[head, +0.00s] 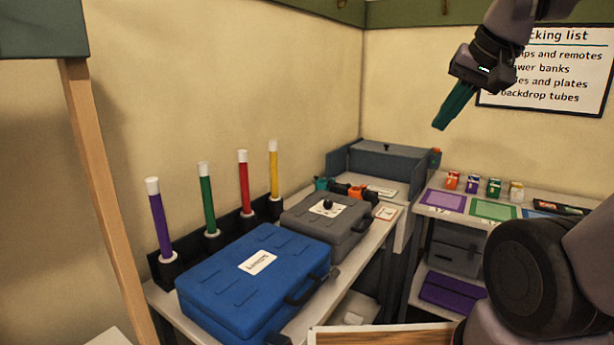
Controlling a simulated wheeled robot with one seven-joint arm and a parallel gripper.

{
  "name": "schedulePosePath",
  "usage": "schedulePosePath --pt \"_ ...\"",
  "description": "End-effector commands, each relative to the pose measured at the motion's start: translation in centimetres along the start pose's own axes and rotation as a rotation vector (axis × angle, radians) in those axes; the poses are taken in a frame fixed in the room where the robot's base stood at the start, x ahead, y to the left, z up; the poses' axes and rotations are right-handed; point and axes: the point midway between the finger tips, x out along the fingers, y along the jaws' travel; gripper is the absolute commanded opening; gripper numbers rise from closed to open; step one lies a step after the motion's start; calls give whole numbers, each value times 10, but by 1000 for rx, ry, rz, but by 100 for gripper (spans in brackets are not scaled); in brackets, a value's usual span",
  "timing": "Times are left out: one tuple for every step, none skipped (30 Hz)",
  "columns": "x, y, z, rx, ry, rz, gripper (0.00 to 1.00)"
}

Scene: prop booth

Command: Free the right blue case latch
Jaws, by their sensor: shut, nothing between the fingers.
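The blue case (255,283) lies shut on the left table, with a white label on its lid and a dark handle (307,289) on its right-facing front side. A dark latch (277,339) shows at the bottom edge of the picture on that front side. Another small dark piece, perhaps the other latch (333,271), sits near the case's right corner. I cannot tell whether either is fastened. My gripper (440,125) is shut and empty. Its green fingers point down and left, high in the air at the upper right, well away from the case.
A grey case (326,227) stands behind the blue one. Purple, green (208,199), red and yellow tubes stand in a rack along the wall. A grey box (388,165) is at the back corner. A right-hand shelf (480,212) holds coloured cards and small packs. A wooden-edged board (382,336) is in front.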

Motion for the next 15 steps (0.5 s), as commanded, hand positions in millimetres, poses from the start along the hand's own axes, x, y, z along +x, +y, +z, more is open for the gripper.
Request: schedulePosePath --pt "-6 2 2 3 15 -3 0" --pt "-8 2 3 4 19 -4 0" --pt "-10 3 4 4 24 -5 0" --pt "-11 3 5 5 26 -6 0" --pt "-12 4 6 5 27 -6 0" --pt "-12 4 6 5 28 -6 0" --pt "-12 4 6 5 28 -6 0" --pt "-12 4 6 5 28 -6 0" --pt "-12 4 6 5 28 -6 0" --pt "-12 4 6 5 28 -6 0" --pt "-12 4 6 5 28 -6 0" --pt "-12 4 6 5 28 -6 0" --pt "-12 4 6 5 28 -6 0" --pt "-12 4 6 4 27 -6 0" --pt "-12 3 5 1 25 -6 0"
